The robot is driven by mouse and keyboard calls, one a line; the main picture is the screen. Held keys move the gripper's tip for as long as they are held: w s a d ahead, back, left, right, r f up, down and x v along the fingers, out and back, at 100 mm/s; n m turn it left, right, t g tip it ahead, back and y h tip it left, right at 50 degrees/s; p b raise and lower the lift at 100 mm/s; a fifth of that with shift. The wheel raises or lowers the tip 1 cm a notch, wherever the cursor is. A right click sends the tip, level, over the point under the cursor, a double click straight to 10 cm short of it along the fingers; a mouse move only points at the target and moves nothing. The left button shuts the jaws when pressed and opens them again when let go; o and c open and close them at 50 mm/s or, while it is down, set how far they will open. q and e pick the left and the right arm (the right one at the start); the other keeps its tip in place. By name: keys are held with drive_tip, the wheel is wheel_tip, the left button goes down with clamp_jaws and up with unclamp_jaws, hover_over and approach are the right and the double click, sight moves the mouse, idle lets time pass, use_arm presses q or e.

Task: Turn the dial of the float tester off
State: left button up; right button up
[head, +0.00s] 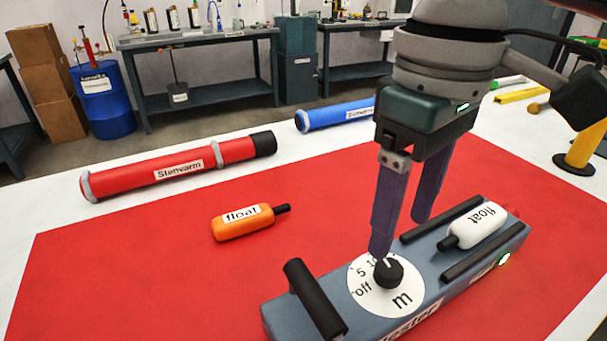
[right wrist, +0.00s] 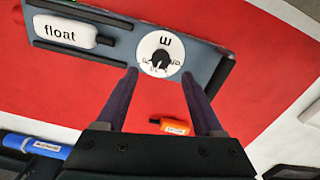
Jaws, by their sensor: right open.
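The float tester (head: 360,318) is a grey-blue box on the red mat. Its white dial face (head: 362,290) is marked "off", "5", "10" and "m", with a black knob (head: 388,272) in the middle. A white line on the knob points away from the "m", roughly towards "10"; a finger hides part of the scale. The dial (right wrist: 160,60) also shows in the right wrist view. My right gripper (head: 401,236) is open, pointing down above the dial, one fingertip close by the knob. Contact is unclear. In the wrist view its fingers (right wrist: 159,76) stand apart, empty. My left gripper is not in view.
A white float (head: 478,226) lies between black rails on the tester; a black bar (head: 315,298) stands at its left end. A green light (head: 504,259) shows on its side. An orange float (head: 243,222) lies on the mat. Red (head: 180,166) and blue (head: 337,114) tubes lie behind.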

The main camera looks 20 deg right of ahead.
sight(389, 267)
wheel_tip(389, 267, down, 6)
drive_tip(key=shift+f+b, duration=0.1)
drive_tip(key=shift+b, duration=0.55)
clamp_jaws()
